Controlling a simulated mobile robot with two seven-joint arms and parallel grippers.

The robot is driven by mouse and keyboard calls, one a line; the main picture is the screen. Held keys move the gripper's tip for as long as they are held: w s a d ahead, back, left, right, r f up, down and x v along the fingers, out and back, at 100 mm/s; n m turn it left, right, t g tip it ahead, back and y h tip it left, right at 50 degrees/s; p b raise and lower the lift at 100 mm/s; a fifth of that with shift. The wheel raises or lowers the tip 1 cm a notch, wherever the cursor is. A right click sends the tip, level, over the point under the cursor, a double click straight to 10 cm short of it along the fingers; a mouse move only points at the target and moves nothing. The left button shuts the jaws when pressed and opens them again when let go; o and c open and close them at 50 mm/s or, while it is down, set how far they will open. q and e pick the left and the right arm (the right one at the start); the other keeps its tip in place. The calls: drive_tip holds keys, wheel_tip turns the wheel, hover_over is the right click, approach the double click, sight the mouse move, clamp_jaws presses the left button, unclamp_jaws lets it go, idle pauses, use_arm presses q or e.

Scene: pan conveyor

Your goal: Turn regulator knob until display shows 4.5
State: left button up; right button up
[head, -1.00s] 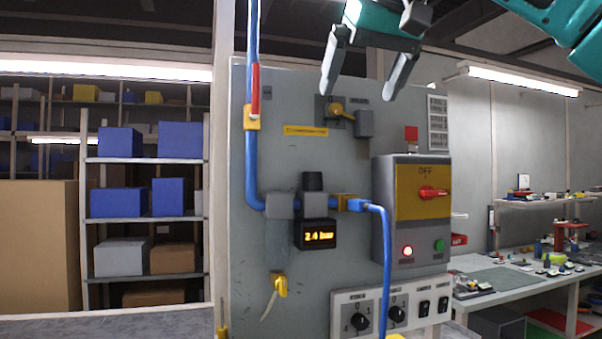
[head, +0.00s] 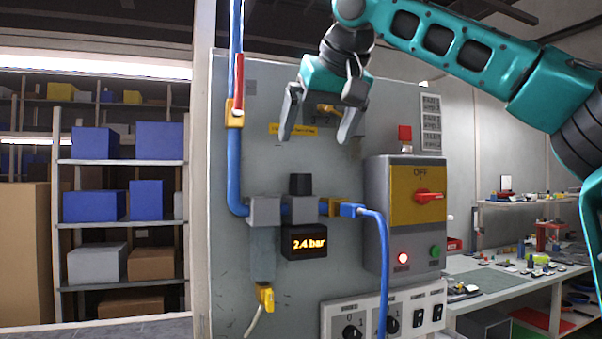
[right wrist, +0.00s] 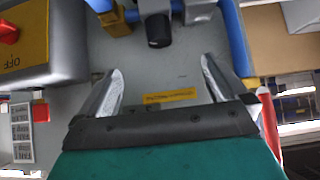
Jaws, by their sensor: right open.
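The black regulator knob (head: 300,184) sits on top of the grey regulator body (head: 300,209) on the panel. The display (head: 304,243) below it reads 2.4 bar in orange. My right gripper (head: 315,138) is open and empty, its fingers pointing down, above the knob in the head view. In the right wrist view, the knob (right wrist: 158,30) shows beyond the gap between the open fingertips (right wrist: 162,66), apart from both. My left gripper is not in view.
A blue hose (head: 235,150) with a red lever (head: 239,80) runs down left of the knob. A switch box (head: 404,250) with a red rotary switch (head: 430,197) stands out to the right. A yellow-handled valve (head: 328,109) is partly behind my right gripper.

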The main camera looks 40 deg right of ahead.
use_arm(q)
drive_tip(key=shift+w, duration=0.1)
use_arm(e)
drive_tip(key=shift+w+f, duration=0.15)
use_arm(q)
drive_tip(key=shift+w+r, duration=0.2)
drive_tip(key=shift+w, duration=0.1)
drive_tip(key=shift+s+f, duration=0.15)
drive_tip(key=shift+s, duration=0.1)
use_arm(e)
drive_tip(key=v, duration=1)
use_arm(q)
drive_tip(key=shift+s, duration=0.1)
